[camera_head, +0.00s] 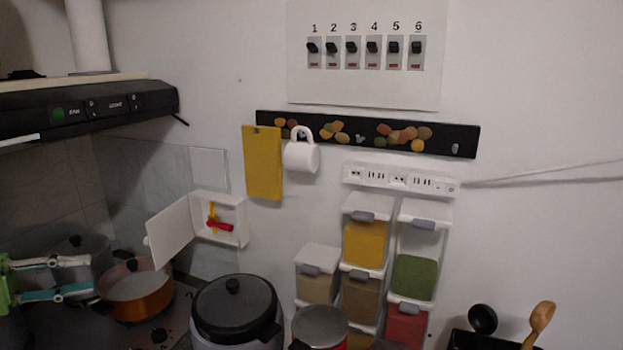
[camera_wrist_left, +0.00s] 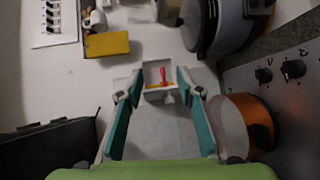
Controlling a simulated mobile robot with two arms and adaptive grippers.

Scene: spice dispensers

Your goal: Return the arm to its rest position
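My left gripper (camera_head: 88,278) is at the lower left of the head view, over the stove and in front of a grey pot. Its two teal-lined fingers are spread apart. In the left wrist view the left gripper (camera_wrist_left: 160,105) is open with nothing between its fingertips. Beyond them is the white wall box (camera_wrist_left: 146,73) with a red and yellow valve (camera_wrist_left: 153,77) inside. In the head view the box (camera_head: 240,218) has its door (camera_head: 170,235) swung open to the left, and the valve (camera_head: 217,222) shows inside. My right gripper is not in view.
An orange pot (camera_head: 140,290) stands beside the left gripper. A black range hood (camera_head: 90,108) hangs above. A rice cooker (camera_head: 235,308), stacked spice dispensers (camera_head: 365,242) and a utensil holder stand to the right.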

